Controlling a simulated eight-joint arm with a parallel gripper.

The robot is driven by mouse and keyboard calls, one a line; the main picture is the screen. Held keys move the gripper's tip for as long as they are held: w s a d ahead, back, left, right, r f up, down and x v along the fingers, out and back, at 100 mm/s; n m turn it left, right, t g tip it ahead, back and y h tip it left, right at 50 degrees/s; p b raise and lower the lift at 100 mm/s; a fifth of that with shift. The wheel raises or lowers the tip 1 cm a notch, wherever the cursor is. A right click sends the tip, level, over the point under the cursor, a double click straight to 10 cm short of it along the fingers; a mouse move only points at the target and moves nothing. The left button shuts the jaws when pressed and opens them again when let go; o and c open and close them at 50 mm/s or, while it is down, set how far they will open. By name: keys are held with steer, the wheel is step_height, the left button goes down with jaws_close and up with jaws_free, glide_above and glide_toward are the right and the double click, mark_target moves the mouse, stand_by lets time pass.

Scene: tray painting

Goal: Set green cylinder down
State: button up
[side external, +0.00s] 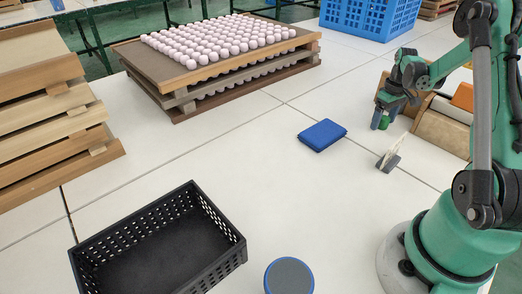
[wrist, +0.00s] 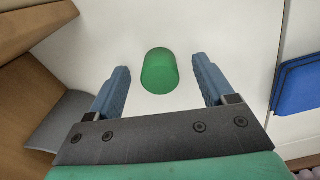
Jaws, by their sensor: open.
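The green cylinder (wrist: 160,72) is on the white table surface in the wrist view, between my gripper's two blue-grey fingers. A clear gap shows on both sides of it. My gripper (wrist: 165,85) is open. In the side external view, my gripper (side external: 384,108) is low at the right, by the wooden holder, and the green cylinder (side external: 384,122) shows partly behind the fingers. I cannot tell its exact contact with the table from there.
A wooden holder (side external: 440,128) stands close to the right of my gripper. A blue pad (side external: 322,134) and a small grey-and-white tool (side external: 390,158) lie nearby. A black crate (side external: 240,250) and stacked trays (side external: 175,112) stand farther off. The table between is clear.

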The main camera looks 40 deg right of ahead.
jaws_close()
stand_by(0.3)
step_height(320, 180, up, 19)
glide_above(348, 120)
step_height(348, 120, down, 14)
steer(key=shift+w+d+f, duration=0.1)
steer(key=shift+d+f, duration=0.05)
steer(key=shift+f, duration=2.25)
